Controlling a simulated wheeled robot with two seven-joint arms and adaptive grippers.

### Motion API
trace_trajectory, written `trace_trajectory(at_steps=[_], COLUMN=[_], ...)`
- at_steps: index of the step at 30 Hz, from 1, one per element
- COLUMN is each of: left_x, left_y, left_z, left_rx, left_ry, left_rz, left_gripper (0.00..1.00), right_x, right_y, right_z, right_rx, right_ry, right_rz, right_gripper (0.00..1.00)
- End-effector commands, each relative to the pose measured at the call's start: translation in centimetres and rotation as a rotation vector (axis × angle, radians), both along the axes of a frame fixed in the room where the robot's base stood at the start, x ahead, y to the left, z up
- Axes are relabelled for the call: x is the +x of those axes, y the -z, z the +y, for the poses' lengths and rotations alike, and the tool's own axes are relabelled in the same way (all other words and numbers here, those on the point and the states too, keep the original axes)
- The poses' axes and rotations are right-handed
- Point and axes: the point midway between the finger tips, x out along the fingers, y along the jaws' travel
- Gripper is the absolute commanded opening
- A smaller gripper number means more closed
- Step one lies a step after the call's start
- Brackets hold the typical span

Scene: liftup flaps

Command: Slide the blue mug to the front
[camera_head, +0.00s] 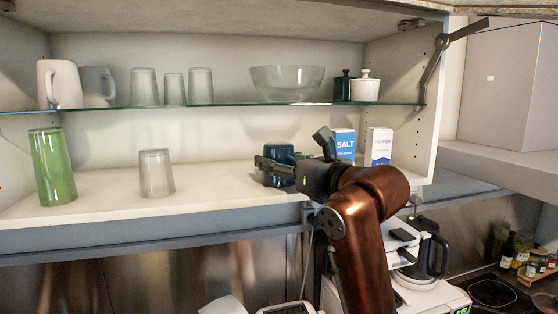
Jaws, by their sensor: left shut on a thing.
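The blue mug (279,152) stands on the lower shelf of the open cabinet, right of the middle. My left gripper (268,170) is at the mug, its fingers reaching across the mug's front and side. It is shut on the mug. The fingers hide the lower part of the mug, and its handle cannot be made out. My right gripper is not in view.
A salt box (343,144) and a pepper box (378,147) stand right of the mug. A clear glass (156,174) and a green glass (53,168) stand to the left. A glass shelf (225,105) with cups and a bowl is above.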

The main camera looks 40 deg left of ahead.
Motion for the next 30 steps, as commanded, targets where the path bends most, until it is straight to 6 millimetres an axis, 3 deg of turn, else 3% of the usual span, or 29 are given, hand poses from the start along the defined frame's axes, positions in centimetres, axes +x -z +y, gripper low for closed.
trace_trajectory(at_steps=[3,4,12,23,30], left_x=[0.0,0.0,0.1,0.1,-0.8], left_y=[-0.1,-0.1,0.0,0.0,0.0], left_z=[0.0,0.0,-0.1,-0.7,-4.8], left_rx=[0.001,0.001,0.001,0.001,0.002], left_ry=[-0.001,0.0,0.002,0.005,0.008], left_rz=[-0.001,-0.001,0.0,0.001,0.001], left_gripper=[0.19,0.54,0.72,0.72,0.72], right_x=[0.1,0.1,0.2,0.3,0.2], right_y=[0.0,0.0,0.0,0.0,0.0], right_z=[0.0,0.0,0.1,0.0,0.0], right_rx=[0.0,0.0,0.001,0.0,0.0], right_ry=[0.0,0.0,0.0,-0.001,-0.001], right_rz=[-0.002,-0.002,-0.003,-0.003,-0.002], right_gripper=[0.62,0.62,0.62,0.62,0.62])
